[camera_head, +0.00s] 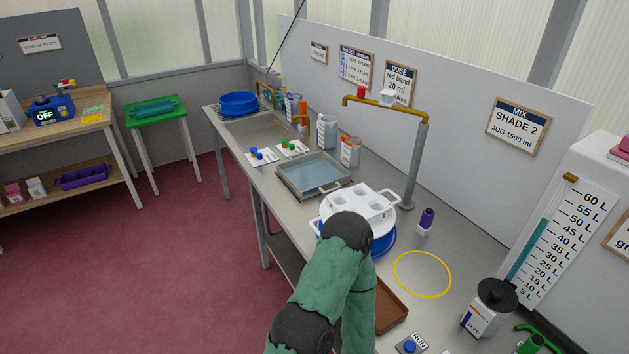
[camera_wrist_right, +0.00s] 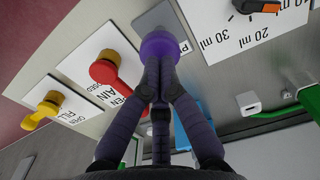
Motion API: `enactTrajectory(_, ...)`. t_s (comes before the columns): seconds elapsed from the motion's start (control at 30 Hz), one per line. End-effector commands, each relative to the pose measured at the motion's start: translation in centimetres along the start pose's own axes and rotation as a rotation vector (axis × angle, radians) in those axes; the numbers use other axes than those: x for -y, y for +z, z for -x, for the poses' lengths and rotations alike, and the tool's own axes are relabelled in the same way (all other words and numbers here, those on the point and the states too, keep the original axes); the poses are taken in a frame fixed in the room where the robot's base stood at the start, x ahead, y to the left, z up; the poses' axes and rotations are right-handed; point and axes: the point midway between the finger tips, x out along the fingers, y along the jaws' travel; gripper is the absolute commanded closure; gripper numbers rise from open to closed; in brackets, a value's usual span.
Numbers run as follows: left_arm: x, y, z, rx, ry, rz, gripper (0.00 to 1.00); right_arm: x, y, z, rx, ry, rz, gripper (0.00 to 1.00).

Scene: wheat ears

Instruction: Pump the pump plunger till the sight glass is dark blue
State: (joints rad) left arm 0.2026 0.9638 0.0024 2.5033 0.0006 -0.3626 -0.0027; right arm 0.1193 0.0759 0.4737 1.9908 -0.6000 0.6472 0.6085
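The purple round pump plunger (camera_wrist_right: 161,46) shows in the right wrist view, in front of a grey plate with a partly hidden label starting with P. My right gripper (camera_wrist_right: 160,68) has its dark fingers drawn together, with the tips at the plunger's face and seemingly touching it. How far the plunger is pressed in cannot be told. In the head view, a teal column (camera_head: 528,250) stands beside a litre scale; I cannot tell whether it is the sight glass. A green-sleeved arm of mine bends at bottom centre, its gripper hidden. My left gripper is not seen.
In the right wrist view, a red valve handle (camera_wrist_right: 104,72), a yellow one (camera_wrist_right: 43,110) and a dial (camera_wrist_right: 258,7) flank the plunger. The head view shows a counter with a water tray (camera_head: 313,178), a white holder (camera_head: 362,207), a dark-capped bottle (camera_head: 487,312) and a yellow ring (camera_head: 422,274).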

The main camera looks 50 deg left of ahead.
Motion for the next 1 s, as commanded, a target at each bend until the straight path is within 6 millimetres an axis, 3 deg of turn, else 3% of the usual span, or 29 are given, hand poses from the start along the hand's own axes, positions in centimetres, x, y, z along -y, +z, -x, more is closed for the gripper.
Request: enactTrajectory(1.0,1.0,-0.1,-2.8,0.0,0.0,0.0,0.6,0.0,0.1,-3.2,0.001,0.0,0.0,1.0)
